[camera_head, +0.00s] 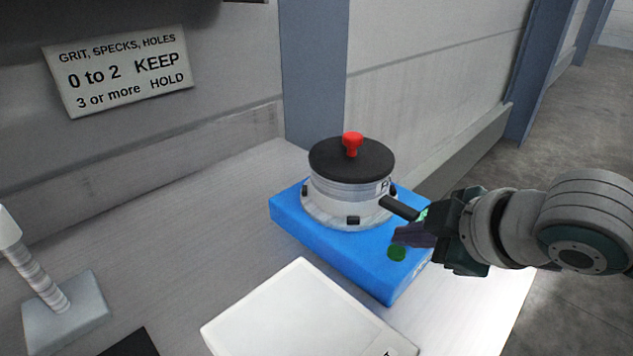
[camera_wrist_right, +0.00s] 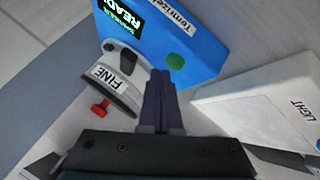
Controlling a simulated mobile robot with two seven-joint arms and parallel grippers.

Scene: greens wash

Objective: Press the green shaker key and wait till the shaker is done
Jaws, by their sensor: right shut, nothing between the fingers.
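The shaker is a blue box (camera_head: 345,258) on the table with a round metal sieve drum (camera_head: 345,195) on top. The drum has a black lid (camera_head: 340,160) with a red knob. The green key (camera_head: 397,253) is on the blue box's upper face, near its right corner; it also shows in the right wrist view (camera_wrist_right: 175,61). My right gripper (camera_head: 402,240) is shut and empty, close by the key. In the right wrist view its fingertips point toward the key with a small gap in the picture. A display on the box reads READY (camera_wrist_right: 130,22). My left gripper is not in view.
A white box (camera_head: 300,310) marked LIGHT in the wrist view stands in front of the shaker. A post on a grey base (camera_head: 65,310) is at the left. A sign (camera_head: 120,70) about grit, specks and holes hangs on the wall.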

